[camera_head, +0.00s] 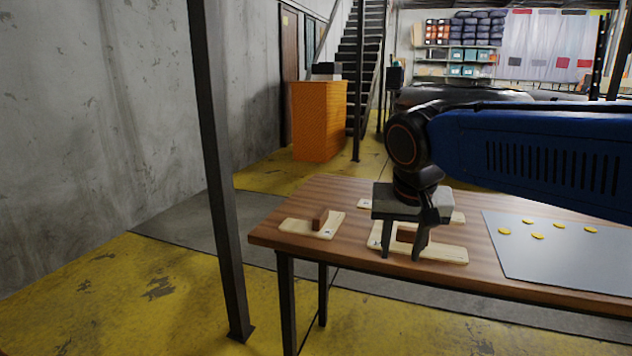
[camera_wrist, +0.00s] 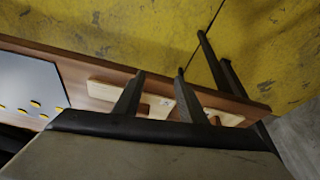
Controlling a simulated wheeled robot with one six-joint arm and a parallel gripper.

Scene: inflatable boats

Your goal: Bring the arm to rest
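My gripper (camera_head: 403,254) is over the table, pointing down, its two fingers spread apart. In the head view a brown block (camera_head: 406,236) shows between the fingers, on a pale wooden board (camera_head: 450,254); I cannot tell its depth relative to them. In the wrist view, the fingers (camera_wrist: 162,76) are apart with nothing visible gripped, and part of a pale board (camera_wrist: 158,105) shows between them. The blue arm link (camera_head: 540,155) is mine and reaches in from the right.
Another pale board (camera_head: 296,226) with a brown block (camera_head: 320,219) lies left on the wooden table (camera_head: 350,190). A third board (camera_head: 457,217) is partly hidden behind my gripper. A grey sheet (camera_head: 550,262) with several yellow discs lies right. A dark post (camera_head: 217,170) stands left of the table.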

